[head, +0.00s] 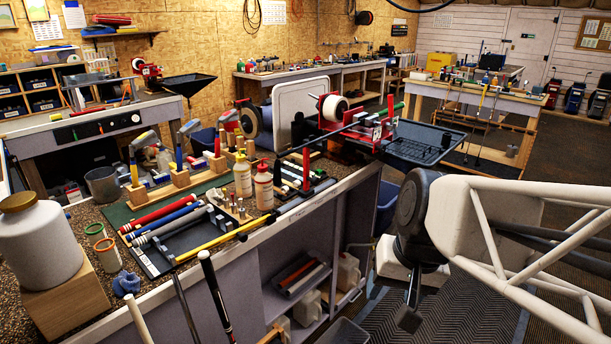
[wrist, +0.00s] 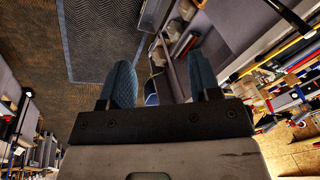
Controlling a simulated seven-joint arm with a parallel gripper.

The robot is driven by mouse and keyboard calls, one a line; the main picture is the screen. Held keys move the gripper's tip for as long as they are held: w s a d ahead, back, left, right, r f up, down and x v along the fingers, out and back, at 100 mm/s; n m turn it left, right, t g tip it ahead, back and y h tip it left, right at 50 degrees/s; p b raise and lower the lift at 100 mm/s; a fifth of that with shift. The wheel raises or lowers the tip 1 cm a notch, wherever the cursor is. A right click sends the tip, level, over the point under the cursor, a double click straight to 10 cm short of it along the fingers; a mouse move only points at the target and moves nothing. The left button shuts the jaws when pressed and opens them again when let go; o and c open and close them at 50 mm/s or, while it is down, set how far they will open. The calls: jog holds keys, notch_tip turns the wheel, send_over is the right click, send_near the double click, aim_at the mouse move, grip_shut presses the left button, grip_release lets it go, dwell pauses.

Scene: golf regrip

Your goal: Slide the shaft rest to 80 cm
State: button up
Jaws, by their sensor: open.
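A red upright post (head: 305,172) stands near the front edge of the bench and looks like the shaft rest. A dark shaft (head: 335,131) runs close above it from the red vise (head: 352,117). A strip (head: 325,194) lies along the bench edge by the post; its numbers are too small to read. My gripper (head: 409,314) hangs in front of the bench, right of the post and apart from it, pointing down. In the wrist view its two blue fingers (wrist: 163,88) are spread with nothing between them.
The bench (head: 262,236) holds a yellow stick (head: 222,239), a grip tray (head: 180,242), two bottles (head: 263,188) and club heads in wooden blocks. A black tray (head: 425,143) juts out beyond the vise. The floor mat (head: 450,308) below my gripper is clear.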

jog(key=w+a+m+y, duration=0.3)
jog(key=w+a, duration=0.1)
jog(key=w, duration=0.4)
jog(key=w+a+m+y, duration=0.3)
jog(key=w, duration=0.5)
jog(key=m+t+y, duration=0.6)
jog(key=m, duration=0.6)
send_near(317, 181)
jog(key=s+a+r, duration=0.5)
jog(key=s+a, duration=0.4)
jog(key=s, duration=0.1)
jog(key=w+d+f+m+t, duration=0.1)
jog(key=w+f+m, duration=0.1)
jog(key=w, duration=0.1)
jog(key=w+d+f+m+t, duration=0.1)
jog(key=w+f+m, duration=0.1)
jog(key=w, duration=0.2)
jog(key=w+d+f+m+t, duration=0.1)
jog(key=w+f+m+t, duration=0.1)
jog(key=w, duration=0.1)
jog(key=shift+w+d+f+h, duration=0.15)
jog(key=shift+w+d+h, duration=0.1)
jog(key=shift+d+h, duration=0.15)
jog(key=shift+w+d+f+m+t, duration=0.2)
jog(key=shift+w+f+m+t, duration=0.2)
jog(key=shift+m, duration=0.1)
jog(key=shift+r, duration=0.1)
jog(key=shift+x, duration=3.9)
